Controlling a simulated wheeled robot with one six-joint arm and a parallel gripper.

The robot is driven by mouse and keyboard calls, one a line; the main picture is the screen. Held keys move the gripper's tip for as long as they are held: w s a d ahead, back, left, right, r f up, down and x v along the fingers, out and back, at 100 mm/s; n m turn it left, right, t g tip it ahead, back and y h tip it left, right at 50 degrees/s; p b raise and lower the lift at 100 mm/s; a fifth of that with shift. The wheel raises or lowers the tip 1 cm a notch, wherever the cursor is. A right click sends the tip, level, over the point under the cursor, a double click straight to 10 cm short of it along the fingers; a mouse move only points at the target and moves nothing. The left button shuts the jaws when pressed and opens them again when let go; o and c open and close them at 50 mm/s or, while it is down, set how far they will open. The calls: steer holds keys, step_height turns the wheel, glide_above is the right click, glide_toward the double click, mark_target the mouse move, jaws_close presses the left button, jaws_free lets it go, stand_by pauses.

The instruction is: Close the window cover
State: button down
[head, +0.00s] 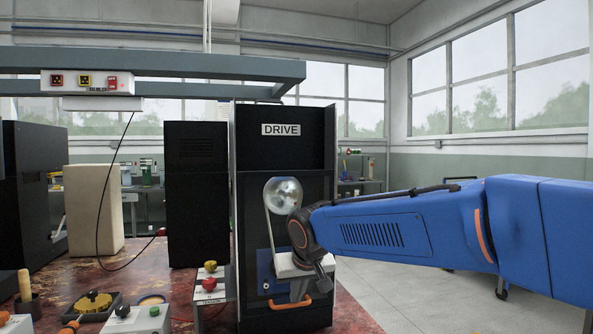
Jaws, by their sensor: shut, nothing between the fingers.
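The tall black cabinet labelled DRIVE (281,130) stands at the middle of the head view. Its front has a window area through which a shiny round pulley (284,194) and a pale belt show. An orange handle (290,304) sits low on the front, apparently on the window cover; the cover's own edges are hard to make out, so I cannot tell how far it is closed. My gripper (301,290) is shut and empty, in front of the lower window just above the handle. I cannot tell whether it touches it. My wrist hides part of the window's right side.
A small box with red and yellow knobs (209,285) stands left of the cabinet. A beam (200,62) crosses above. Open floor lies to the right.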

steer(key=shift+f, duration=0.7)
steer(key=shift+s+f, duration=0.1)
steer(key=r, duration=0.2)
steer(key=w+r, duration=0.1)
steer(key=r, duration=0.2)
steer(key=shift+a, duration=0.1)
steer(key=v, duration=1)
steer(key=s+d+f, duration=0.4)
steer(key=s+d, duration=0.1)
steer(key=d, duration=0.5)
steer(key=s+d+f+m+h, duration=0.1)
steer(key=s+d+f, duration=0.7)
steer(key=s+f, duration=0.2)
steer(key=s+d+f+m+g, duration=0.1)
steer(key=s+d+f+m, duration=0.1)
steer(key=s+d+f, duration=0.7)
steer(key=s+f, duration=0.1)
steer(key=s, duration=0.3)
steer(key=shift+s+d+f+g+h, duration=0.25)
steer(key=shift+s+f+g+h, duration=0.05)
steer(key=shift+f+h, duration=0.1)
